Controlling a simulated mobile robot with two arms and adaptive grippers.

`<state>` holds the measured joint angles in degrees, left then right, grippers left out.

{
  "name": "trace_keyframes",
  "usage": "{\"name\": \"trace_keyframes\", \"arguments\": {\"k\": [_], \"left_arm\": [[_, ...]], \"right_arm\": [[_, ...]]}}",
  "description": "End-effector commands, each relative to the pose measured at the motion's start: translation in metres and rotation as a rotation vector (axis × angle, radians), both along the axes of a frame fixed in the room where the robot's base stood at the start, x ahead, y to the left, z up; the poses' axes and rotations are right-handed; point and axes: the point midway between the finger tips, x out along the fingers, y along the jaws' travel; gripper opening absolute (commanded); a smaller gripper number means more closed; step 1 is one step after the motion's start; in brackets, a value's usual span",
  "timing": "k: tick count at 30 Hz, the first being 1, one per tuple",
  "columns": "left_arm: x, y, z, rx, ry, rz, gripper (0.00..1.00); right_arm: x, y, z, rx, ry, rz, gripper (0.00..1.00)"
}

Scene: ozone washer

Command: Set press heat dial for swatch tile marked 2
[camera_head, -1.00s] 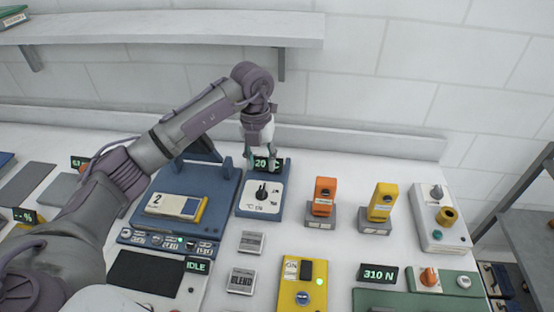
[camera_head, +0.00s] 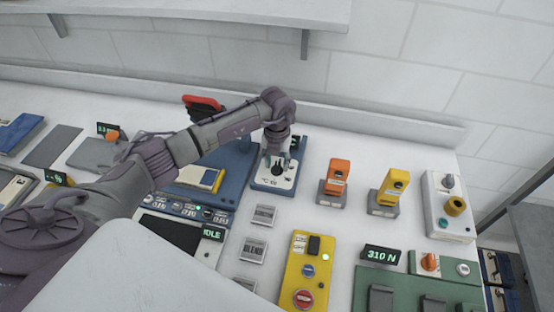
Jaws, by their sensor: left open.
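The heat dial is a black knob (camera_head: 277,171) on a white plate of a blue control unit (camera_head: 262,184), right of the blue press (camera_head: 236,160). My left gripper (camera_head: 279,160) is open, pointing down just above the knob, with its fingers around or close over it; I cannot tell if they touch. The swatch tile (camera_head: 205,178) is pale with a yellow edge and lies on the press bed. My forearm hides its left part, and its number is not visible now. My right gripper is not in view.
An orange device (camera_head: 338,170) and a yellow one (camera_head: 392,186) stand right of the dial. A yellow control box (camera_head: 299,272), small label plates (camera_head: 263,215) and a 310 N display (camera_head: 381,255) lie in front. A shelf (camera_head: 210,8) hangs above.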

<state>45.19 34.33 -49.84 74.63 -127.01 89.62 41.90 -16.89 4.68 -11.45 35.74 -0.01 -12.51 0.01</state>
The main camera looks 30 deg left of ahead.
Motion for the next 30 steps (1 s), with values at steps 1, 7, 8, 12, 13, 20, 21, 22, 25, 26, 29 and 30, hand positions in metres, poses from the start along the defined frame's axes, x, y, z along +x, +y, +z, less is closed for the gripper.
{"name": "trace_keyframes", "arguments": {"k": [1,7,8,12,13,20,21,22,25,26,29,30], "left_arm": [[-0.0006,0.0000,-0.0029,0.000,0.002,0.000,0.43],[-0.0004,-0.0001,-0.0075,0.001,0.000,-0.002,0.43],[-0.0004,-0.0001,-0.0074,0.001,0.000,-0.002,0.43],[-0.0004,-0.0001,-0.0072,0.001,0.000,-0.001,0.38],[-0.0004,-0.0001,-0.0071,0.001,0.000,-0.001,0.33],[-0.0003,0.0000,-0.0068,0.001,0.000,-0.001,0.00],[-0.0003,0.0000,-0.0068,0.001,0.000,-0.001,0.00],[-0.0003,0.0000,-0.0067,0.001,0.000,-0.001,0.00],[-0.0002,0.0001,-0.0068,0.001,0.000,-0.003,0.00],[-0.0001,0.0002,-0.0069,0.001,0.000,-0.005,0.00],[0.0000,0.0004,-0.0073,0.001,0.000,-0.019,0.00],[0.0002,0.0006,-0.0076,0.001,0.000,-0.029,0.00]], "right_arm": [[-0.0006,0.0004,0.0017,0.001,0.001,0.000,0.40],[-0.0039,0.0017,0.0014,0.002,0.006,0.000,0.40],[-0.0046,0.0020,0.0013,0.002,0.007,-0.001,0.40],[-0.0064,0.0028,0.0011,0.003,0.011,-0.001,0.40],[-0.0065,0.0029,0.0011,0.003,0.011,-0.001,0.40],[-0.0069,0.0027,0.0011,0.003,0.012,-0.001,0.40],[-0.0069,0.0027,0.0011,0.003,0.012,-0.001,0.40],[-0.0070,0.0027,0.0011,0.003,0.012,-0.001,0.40],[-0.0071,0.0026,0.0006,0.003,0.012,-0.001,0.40],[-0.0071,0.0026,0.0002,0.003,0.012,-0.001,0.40],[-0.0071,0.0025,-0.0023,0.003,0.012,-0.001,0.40],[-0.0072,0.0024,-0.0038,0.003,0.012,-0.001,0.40]]}}
